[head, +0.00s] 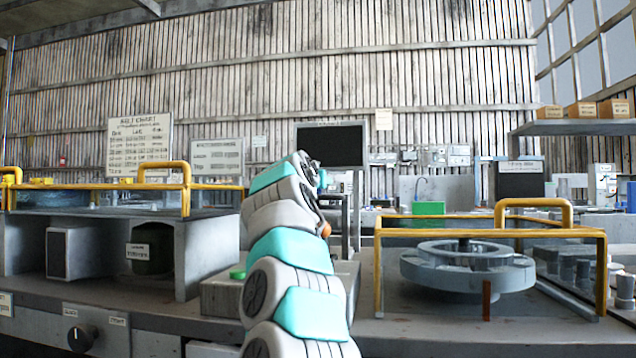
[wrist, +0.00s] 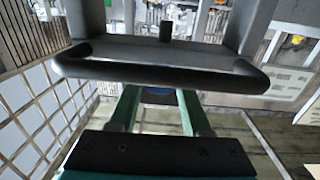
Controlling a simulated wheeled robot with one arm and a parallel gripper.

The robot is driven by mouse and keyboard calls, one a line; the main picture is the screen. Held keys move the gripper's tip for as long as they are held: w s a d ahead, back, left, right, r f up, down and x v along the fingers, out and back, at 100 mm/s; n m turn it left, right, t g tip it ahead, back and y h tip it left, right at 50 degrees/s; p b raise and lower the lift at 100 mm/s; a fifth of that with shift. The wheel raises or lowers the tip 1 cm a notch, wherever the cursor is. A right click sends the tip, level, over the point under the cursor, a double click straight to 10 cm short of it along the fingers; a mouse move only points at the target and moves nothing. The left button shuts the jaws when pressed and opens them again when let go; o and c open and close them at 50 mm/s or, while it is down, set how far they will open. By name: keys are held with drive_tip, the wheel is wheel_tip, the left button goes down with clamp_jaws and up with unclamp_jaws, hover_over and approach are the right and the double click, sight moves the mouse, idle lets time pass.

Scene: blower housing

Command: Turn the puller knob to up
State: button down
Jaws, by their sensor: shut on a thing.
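My gripper (wrist: 158,98) shows in the wrist view as two green fingers. Their tips reach the near edge of a dark bar with rounded ends (wrist: 160,77). A small dark bluish thing (wrist: 158,96) sits between the tips, and the gripper is shut on it. The bar covers part of it, so I cannot tell whether it is the puller knob. A short dark post (wrist: 166,30) stands behind the bar. In the head view my arm hides the gripper. A dark upright frame (head: 346,200) stands just right of the arm's upper end.
A round grey housing (head: 467,268) sits under a yellow rail (head: 500,233) at right. Another yellow-railed bench is at left, with a black round knob (head: 80,338) on its front. A grey box with a green button (head: 237,273) is beside my arm. A monitor (head: 332,146) stands behind.

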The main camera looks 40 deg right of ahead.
drive_tip(key=shift+s+r+n+t+y+p, duration=0.1)
drive_tip(key=shift+r+n+t+y+p, duration=0.05)
drive_tip(key=shift+n+t+y+p, duration=0.35)
drive_tip(key=shift+d+r+n+t+y+p, duration=0.1)
drive_tip(key=shift+n+t+y+p, duration=0.3)
drive_tip(key=shift+t+y, duration=0.1)
drive_tip(key=n+y+p, duration=0.1)
drive_tip(key=t+y+p, duration=0.1)
drive_tip(key=p, duration=0.1)
drive_tip(key=shift+r+n+t, duration=0.2)
drive_tip(key=shift+n+t, duration=0.1)
drive_tip(key=shift+n, duration=0.1)
drive_tip(key=n+t+y+p, duration=0.1)
drive_tip(key=y+p, duration=0.1)
drive_tip(key=p, duration=0.2)
drive_tip(key=shift+f+n+t+y+p, duration=0.25)
drive_tip(key=shift+n+y+p, duration=0.35)
drive_tip(key=shift+p, duration=0.6)
drive_tip(key=shift+f+t+y+p, duration=0.1)
drive_tip(key=shift+t+y+p, duration=0.2)
drive_tip(key=shift+p, duration=0.1)
drive_tip(key=shift+c, duration=1.8)
unclamp_jaws()
drive_tip(key=shift+f, duration=0.1)
